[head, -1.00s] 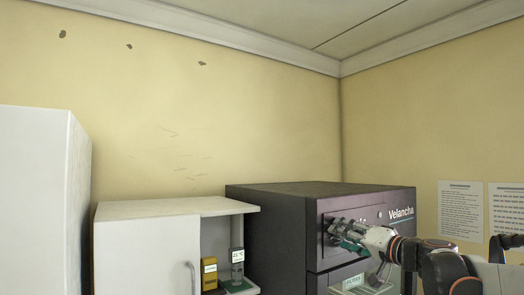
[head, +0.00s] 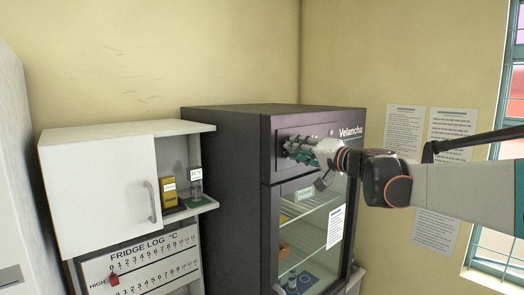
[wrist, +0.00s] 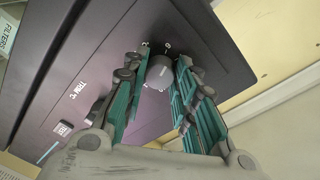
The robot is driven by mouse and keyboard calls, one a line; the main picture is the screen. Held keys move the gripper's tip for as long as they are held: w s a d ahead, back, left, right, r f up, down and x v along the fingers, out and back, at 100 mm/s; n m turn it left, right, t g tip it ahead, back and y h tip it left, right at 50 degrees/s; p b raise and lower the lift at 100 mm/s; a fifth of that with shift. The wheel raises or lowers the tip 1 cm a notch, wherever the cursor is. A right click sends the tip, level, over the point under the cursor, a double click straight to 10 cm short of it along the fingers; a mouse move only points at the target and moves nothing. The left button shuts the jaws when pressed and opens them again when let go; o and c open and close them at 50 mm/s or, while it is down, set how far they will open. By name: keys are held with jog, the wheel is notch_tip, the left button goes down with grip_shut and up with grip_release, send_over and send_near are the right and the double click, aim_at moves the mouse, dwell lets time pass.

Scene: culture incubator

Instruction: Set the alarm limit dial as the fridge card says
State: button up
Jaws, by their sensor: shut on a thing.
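My gripper (head: 305,152) is at the dark control panel (head: 290,138) at the top of the Velancha fridge. In the wrist view its teal fingers (wrist: 163,72) are closed on both sides of a round grey dial (wrist: 160,72). Pale marks with a 0 show beyond the dial; its setting cannot be read. A panel label reads like "TRIM °C" (wrist: 75,92). The fridge card, "FRIDGE LOG °C" (head: 150,247), hangs at lower left with number rows. A red marker (head: 114,280) sits near the low end beside "HIGH"; its exact number is unclear.
A white wall cabinet (head: 97,190) with a yellow box (head: 169,192) and a clear container (head: 195,184) on its shelf is left of the fridge. The glass door (head: 312,235) is shut below the panel. Paper notices (head: 404,132) and a window (head: 505,160) are at right.

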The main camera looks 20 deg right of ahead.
jog(key=m, duration=0.5)
jog(key=shift+b, duration=0.35)
jog(key=shift+m, duration=0.4)
jog(key=o, duration=1.1)
jog(key=shift+s+d, duration=0.1)
